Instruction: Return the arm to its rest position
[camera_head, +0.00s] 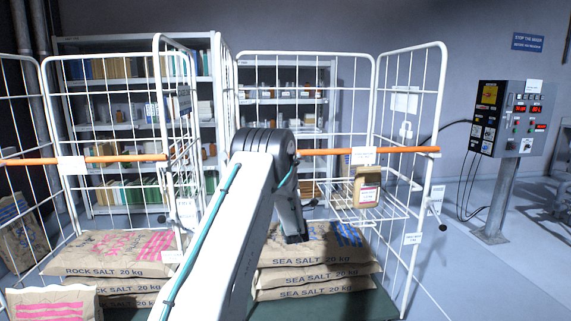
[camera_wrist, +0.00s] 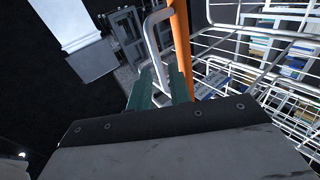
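My gripper (camera_wrist: 161,88) shows in the wrist view with two teal fingers standing apart. A bent white tube (camera_wrist: 152,50) and an orange bar (camera_wrist: 181,45) lie beyond and between the fingers in that view; I cannot tell whether either touches them. In the head view my arm reaches up from the bottom centre, bends at a dark joint, and its end part hangs down in front of the sea salt sacks (camera_head: 315,262). The fingers cannot be made out there.
Two white wire cages carry orange bars (camera_head: 372,151) across their fronts. Rock salt sacks (camera_head: 110,255) lie in the left cage. A small brown packet (camera_head: 367,187) sits on a wire shelf on the right. A control box (camera_head: 507,118) stands on a post beyond clear floor.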

